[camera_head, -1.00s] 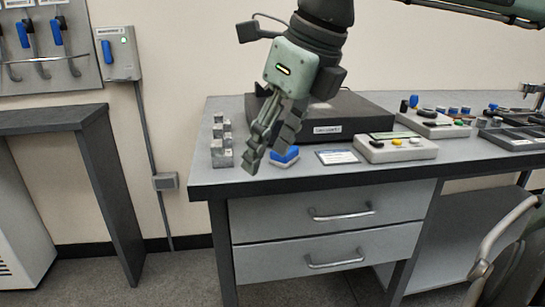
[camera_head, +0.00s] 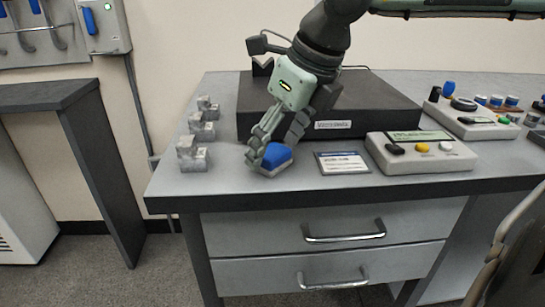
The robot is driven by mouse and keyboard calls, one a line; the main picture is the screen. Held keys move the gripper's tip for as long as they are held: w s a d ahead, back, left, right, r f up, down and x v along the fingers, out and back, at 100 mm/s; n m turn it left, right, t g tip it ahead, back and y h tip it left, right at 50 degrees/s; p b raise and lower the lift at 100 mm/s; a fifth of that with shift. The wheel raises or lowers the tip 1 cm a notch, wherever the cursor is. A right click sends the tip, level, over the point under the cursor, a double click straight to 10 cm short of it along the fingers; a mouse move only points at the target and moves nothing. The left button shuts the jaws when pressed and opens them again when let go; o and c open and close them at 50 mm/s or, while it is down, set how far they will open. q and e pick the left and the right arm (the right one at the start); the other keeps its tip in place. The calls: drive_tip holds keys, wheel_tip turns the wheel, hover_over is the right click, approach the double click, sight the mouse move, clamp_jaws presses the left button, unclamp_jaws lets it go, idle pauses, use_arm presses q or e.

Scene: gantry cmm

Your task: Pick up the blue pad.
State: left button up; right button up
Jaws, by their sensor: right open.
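The blue pad (camera_head: 277,154) sits on a pale base on the grey bench top, near the front edge. My right gripper (camera_head: 268,150) reaches down over it from the upper right. Its fingers are open, with one finger at the pad's left side and the other behind it at the upper right. Part of the pad's left side is hidden by the finger. I cannot tell whether the fingers touch it. My left gripper is not in view.
Metal blocks (camera_head: 194,156) stand left of the pad. A black slab (camera_head: 385,103) lies behind it. A label card (camera_head: 342,163) and a grey control box (camera_head: 423,157) lie to the right. The bench's front edge (camera_head: 300,196) is close, with drawers below.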

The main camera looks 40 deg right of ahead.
sight(275, 152)
drive_tip(key=shift+f, duration=0.15)
drive_tip(key=c, duration=1.4)
drive_tip(key=shift+o, duration=0.2)
drive_tip(key=shift+w+r, duration=0.1)
drive_tip(key=shift+r, duration=2.2)
drive_tip(key=w+a+r, duration=0.3)
drive_tip(key=a+r, duration=0.3)
drive_tip(key=a, duration=0.5)
drive_tip(key=shift+w+r, duration=0.2)
drive_tip(key=shift+w, duration=0.1)
